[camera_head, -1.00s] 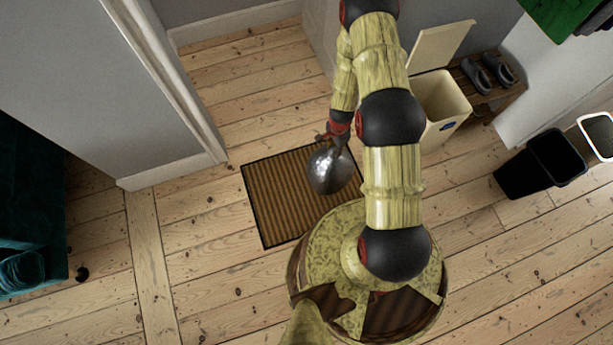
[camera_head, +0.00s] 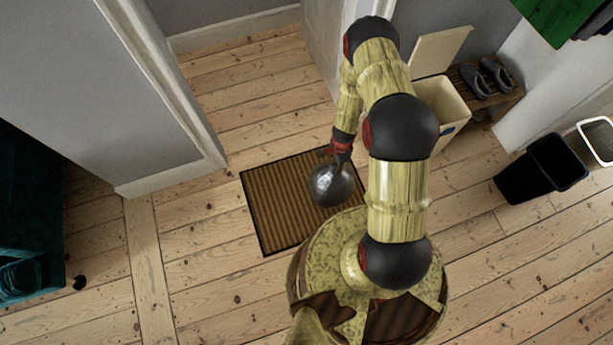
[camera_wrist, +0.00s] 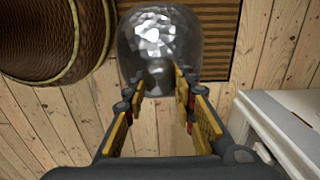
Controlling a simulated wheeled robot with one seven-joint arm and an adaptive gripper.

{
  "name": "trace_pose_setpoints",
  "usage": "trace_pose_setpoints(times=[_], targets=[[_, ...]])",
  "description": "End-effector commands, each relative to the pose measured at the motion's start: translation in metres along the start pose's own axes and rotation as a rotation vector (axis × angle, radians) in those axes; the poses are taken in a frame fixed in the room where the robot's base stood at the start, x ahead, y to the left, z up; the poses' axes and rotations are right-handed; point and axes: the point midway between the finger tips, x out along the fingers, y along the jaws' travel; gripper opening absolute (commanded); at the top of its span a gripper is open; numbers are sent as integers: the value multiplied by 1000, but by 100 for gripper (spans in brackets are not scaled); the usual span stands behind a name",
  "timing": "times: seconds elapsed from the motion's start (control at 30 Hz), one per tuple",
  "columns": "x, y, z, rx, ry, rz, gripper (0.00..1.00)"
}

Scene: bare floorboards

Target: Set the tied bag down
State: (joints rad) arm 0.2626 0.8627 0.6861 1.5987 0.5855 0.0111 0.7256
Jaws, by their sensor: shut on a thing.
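The tied bag (camera_head: 331,187) is a dark, shiny grey, rounded bundle. In the head view it shows over the brown striped doormat (camera_head: 278,212), in front of my base. My gripper (camera_head: 341,152) is at the bag's top and is shut on it. In the wrist view the bag (camera_wrist: 160,45) lies beyond the fingertips of my gripper (camera_wrist: 163,78), with its gathered neck between them. I cannot tell whether the bag's underside touches the mat.
A cream bin (camera_head: 444,105) with its lid raised stands behind my arm. A shoe rack (camera_head: 497,104) holds grey shoes (camera_head: 485,77). A teal piece of furniture (camera_head: 32,220) is at the left. Floorboards left of the mat are clear.

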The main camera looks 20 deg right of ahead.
Motion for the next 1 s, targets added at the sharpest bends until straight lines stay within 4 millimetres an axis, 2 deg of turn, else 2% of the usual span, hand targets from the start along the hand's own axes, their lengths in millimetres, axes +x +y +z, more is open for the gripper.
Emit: trace_pose_setpoints(times=[0.2, 0.5, 0.8, 1.0], targets=[[19, -22, 32, -6, 0, 1, 0], [39, -46, 67, -5, 0, 0, 0], [72, -61, 89, -4, 0, 0, 0], [83, -68, 96, -3, 0, -1, 0]])
